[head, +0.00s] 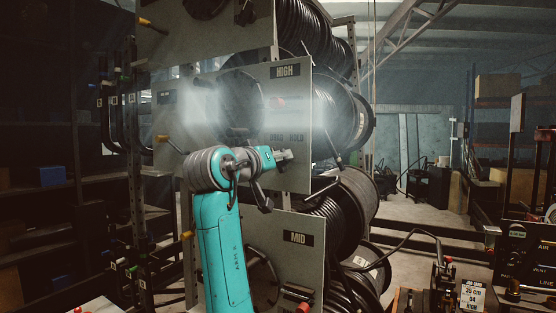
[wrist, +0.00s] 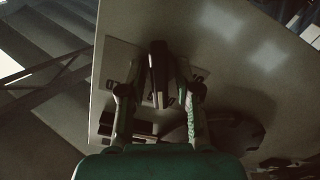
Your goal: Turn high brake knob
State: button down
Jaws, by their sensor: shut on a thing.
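The grey panel marked HIGH (head: 286,71) stands in the middle of the head view, with small lettering that seems to read DRAG and HOLD below. My gripper (head: 282,156) is at the lower part of this panel, just under that lettering. In the wrist view, my gripper (wrist: 158,90) has one finger on each side of a dark, elongated knob (wrist: 158,68) and is shut on it. The knob stands out from a small plate on the panel. In the head view my gripper hides the knob.
A large hose reel (head: 347,115) sits behind the HIGH panel. The MID panel (head: 298,238) is below, with another reel (head: 350,195) beside it. A shelf rack (head: 70,200) stands at the left. Open floor (head: 420,215) shows at the right.

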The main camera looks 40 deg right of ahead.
jog(key=m, duration=1)
jog(key=shift+s+m, duration=0.1)
jog(key=shift+m, duration=0.2)
dwell(0.4)
jog(key=c, duration=1.1)
grip_release()
jog(key=shift+c, duration=0.2)
jog(key=v, duration=1.2)
jog(key=shift+f, duration=0.1)
